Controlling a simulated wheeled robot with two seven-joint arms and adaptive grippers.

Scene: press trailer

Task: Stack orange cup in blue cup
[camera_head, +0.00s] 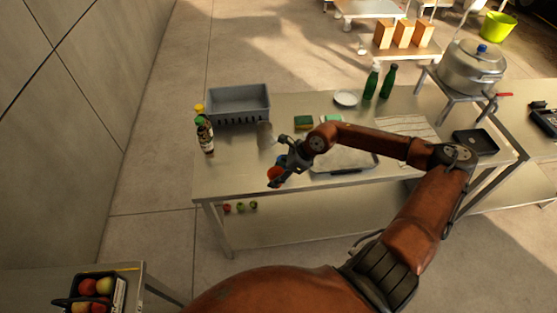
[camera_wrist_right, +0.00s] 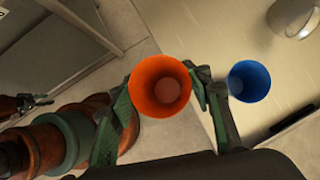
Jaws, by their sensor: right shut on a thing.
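My right gripper (camera_head: 279,171) is over the near edge of the steel table, shut on the orange cup (camera_head: 274,174). In the right wrist view the orange cup (camera_wrist_right: 160,86) sits between the two fingers, its open mouth facing the camera. The blue cup (camera_wrist_right: 249,81) stands on the table just right of it, apart from it, with its open mouth facing the camera. In the head view the blue cup is mostly hidden by my right gripper. A small dark gripper, seemingly my left (camera_wrist_right: 38,101), shows at the left edge of the wrist view; its jaws are unclear.
Behind the gripper are a grey crate (camera_head: 239,104), a clear glass (camera_head: 265,134) and a sponge (camera_head: 303,122). Bottles (camera_head: 206,136) stand at the table's left. A tray (camera_head: 342,160) lies under my right forearm. The table's front left is clear.

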